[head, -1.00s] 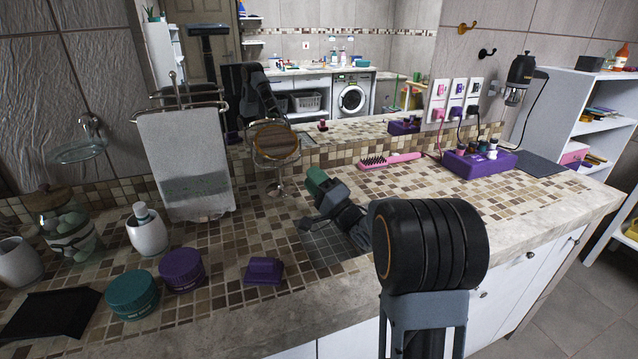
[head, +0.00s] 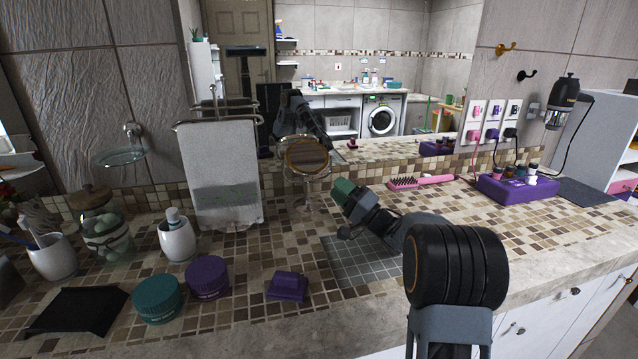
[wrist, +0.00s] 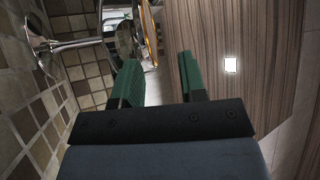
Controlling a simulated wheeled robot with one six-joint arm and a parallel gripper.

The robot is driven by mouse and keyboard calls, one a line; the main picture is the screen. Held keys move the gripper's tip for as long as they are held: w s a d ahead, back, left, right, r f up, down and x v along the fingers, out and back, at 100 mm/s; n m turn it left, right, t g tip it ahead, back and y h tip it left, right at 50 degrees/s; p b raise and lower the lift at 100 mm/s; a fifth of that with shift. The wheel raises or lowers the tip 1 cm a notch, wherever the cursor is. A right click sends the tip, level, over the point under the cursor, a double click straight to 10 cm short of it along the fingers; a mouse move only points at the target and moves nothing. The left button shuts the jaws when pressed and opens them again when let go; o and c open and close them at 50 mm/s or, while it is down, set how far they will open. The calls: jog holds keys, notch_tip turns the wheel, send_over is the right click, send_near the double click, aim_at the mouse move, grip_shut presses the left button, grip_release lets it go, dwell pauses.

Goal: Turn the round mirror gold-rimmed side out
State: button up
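The round mirror (head: 307,157) stands on a slim stand on the tiled counter, near the back wall. A gold rim circles a brown, wood-like face or reflection in the head view; I cannot tell which. In the wrist view the mirror (wrist: 149,32) is nearly edge-on with a gold edge on its right, just ahead of the fingers. My gripper (head: 345,193) is to the right of the mirror and a little lower in the head view. Its green fingers are apart with nothing between them in the wrist view (wrist: 156,80). Contact with the mirror is not visible.
A towel on a rack (head: 218,175) stands left of the mirror. A pink hairbrush (head: 421,181) and purple organiser (head: 517,187) are to the right. A purple block (head: 287,286), teal jar (head: 157,297) and purple jar (head: 207,277) are in front. A wall mirror is behind.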

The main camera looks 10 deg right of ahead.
aim_at(313, 172)
jog(key=shift+w+a+r+n+g+y+b, duration=0.25)
jog(key=shift+w+a+n+g+y, duration=0.2)
jog(key=shift+w+a, duration=0.65)
jog(key=shift+w+a+r+n+g+y+b, duration=0.1)
jog(key=shift+w+a+r+n+g+y, duration=0.4)
jog(key=shift+w, duration=1)
jog(key=shift+w+a+n+g+y+b, duration=0.1)
jog(key=shift+w+a+n+g+b, duration=0.3)
jog(key=shift+w+a, duration=0.85)
jog(key=shift+d, duration=0.1)
grip_shut()
